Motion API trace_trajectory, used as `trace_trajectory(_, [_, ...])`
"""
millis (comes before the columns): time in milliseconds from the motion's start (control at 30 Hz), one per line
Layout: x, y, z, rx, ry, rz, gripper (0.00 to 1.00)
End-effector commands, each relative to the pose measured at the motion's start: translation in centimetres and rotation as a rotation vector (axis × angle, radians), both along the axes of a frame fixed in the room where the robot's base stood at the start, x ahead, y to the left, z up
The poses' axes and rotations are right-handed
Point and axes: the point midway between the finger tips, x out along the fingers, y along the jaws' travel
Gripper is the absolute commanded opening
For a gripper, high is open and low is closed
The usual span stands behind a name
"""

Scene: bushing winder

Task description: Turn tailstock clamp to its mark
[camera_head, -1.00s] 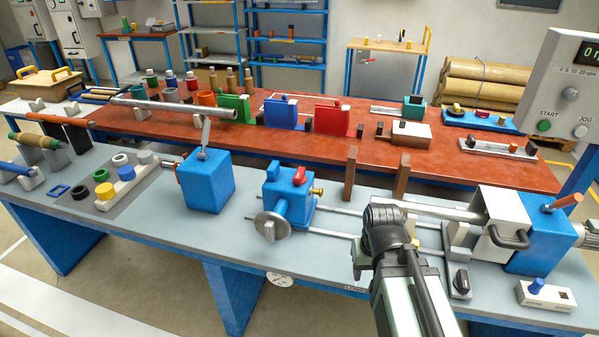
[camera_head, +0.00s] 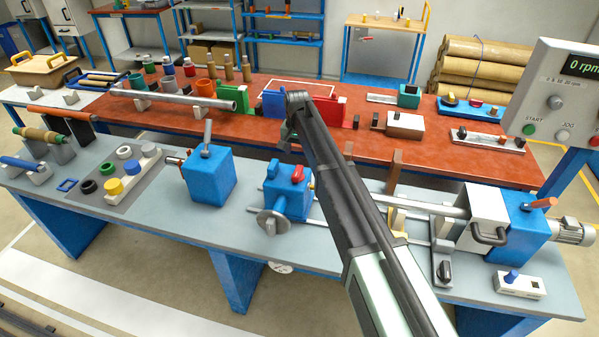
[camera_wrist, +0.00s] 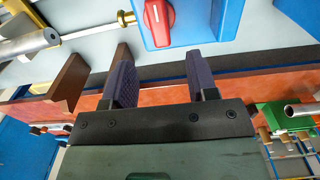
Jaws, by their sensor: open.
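The blue tailstock (camera_head: 288,204) stands on the grey bench, with a handwheel (camera_head: 273,224) on its front. A red clamp knob (camera_head: 298,173) sits on it beside a blue knob. In the wrist view, the red knob (camera_wrist: 157,20) shows a white pointer line and lies on the blue body (camera_wrist: 206,22). My gripper (camera_wrist: 161,75) is open and empty, with its two dark fingers pointing toward the tailstock and apart from it. In the head view my arm reaches above and behind the tailstock, and the fingers are hard to make out. The clamp's mark cannot be made out.
Brown upright posts (camera_head: 395,172) stand right of the tailstock, close to my arm. Guide rods run right to the headstock (camera_head: 522,235). A blue block with a lever (camera_head: 208,178) stands left. The red table (camera_head: 245,125) behind holds several coloured fixtures.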

Motion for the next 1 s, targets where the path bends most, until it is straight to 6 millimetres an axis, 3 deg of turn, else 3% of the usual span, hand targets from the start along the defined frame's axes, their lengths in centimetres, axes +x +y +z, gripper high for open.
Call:
trace_trajectory(33, [0.0,0.0,-1.6,0.0,0.0,0.0,0.53])
trace_trajectory(200, [0.0,0.0,-5.7,0.0,0.0,0.001,0.53])
trace_trajectory(400, [0.0,-0.1,-9.6,0.0,0.0,0.001,0.53])
trace_trajectory(733, [0.0,-0.1,-9.7,0.0,0.0,0.001,0.53])
trace_trajectory(1000, [-0.1,-0.1,-9.7,0.0,0.0,0.001,0.13])
